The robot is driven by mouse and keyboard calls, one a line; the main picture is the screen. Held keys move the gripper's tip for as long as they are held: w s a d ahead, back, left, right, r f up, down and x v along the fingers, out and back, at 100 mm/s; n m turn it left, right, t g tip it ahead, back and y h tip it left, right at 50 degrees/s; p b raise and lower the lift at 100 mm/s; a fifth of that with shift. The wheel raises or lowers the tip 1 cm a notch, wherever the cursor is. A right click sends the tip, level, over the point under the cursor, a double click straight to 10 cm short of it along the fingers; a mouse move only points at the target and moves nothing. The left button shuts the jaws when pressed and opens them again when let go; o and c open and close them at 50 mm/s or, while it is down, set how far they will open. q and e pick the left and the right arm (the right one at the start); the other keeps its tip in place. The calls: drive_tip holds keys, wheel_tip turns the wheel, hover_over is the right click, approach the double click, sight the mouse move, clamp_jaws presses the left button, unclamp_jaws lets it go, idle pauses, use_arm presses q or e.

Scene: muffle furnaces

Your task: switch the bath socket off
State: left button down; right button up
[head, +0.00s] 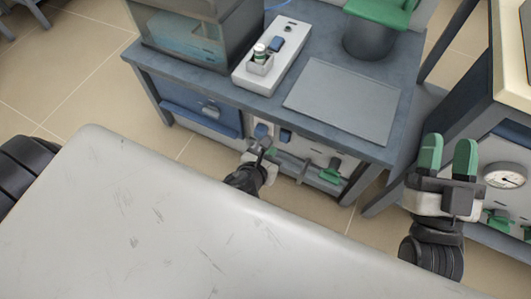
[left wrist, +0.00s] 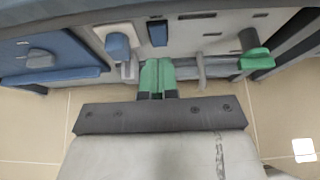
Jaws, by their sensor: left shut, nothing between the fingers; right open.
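On the bench's front panel, a pale plate holds a blue plug-like piece (head: 262,131), also in the left wrist view (left wrist: 117,46). Beside it to the right is a small dark-blue rocker-like piece (head: 286,135), also in the left wrist view (left wrist: 157,33). Which one is the bath socket's switch I cannot tell. My left gripper (head: 265,146) is shut and empty in front of the panel. In the left wrist view, its green fingertips (left wrist: 158,66) are together just below the dark-blue piece; contact is unclear. My right gripper (head: 449,158) is open and empty, away to the right.
A glass-sided bath (head: 190,45) stands on the bench. A pale strip (head: 292,62), a grey mat (head: 342,103) and a green-topped dark container (head: 370,35) are also on it. A green-handled valve (left wrist: 256,58) sticks out from the panel. A cabinet with a gauge (head: 505,175) stands right.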

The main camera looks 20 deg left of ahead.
use_arm(q)
drive_tip(key=shift+s+r+p, duration=0.55)
drive_tip(key=shift+s+r, duration=0.55)
drive_tip(key=shift+s, duration=0.2)
use_arm(e)
drive_tip(key=shift+w+d+f+g+h, duration=0.1)
drive_tip(key=shift+w+f+g+h, duration=0.15)
drive_tip(key=shift+f+g, duration=0.45)
drive_tip(key=shift+w+d+f+g+h, duration=0.1)
drive_tip(key=shift+w+f+g+h, duration=0.1)
drive_tip(key=shift+f+g, duration=0.5)
drive_tip(key=shift+w+d+f+g+h, duration=0.1)
drive_tip(key=shift+w+f+g+h, duration=0.15)
drive_tip(key=shift+f+g, duration=0.45)
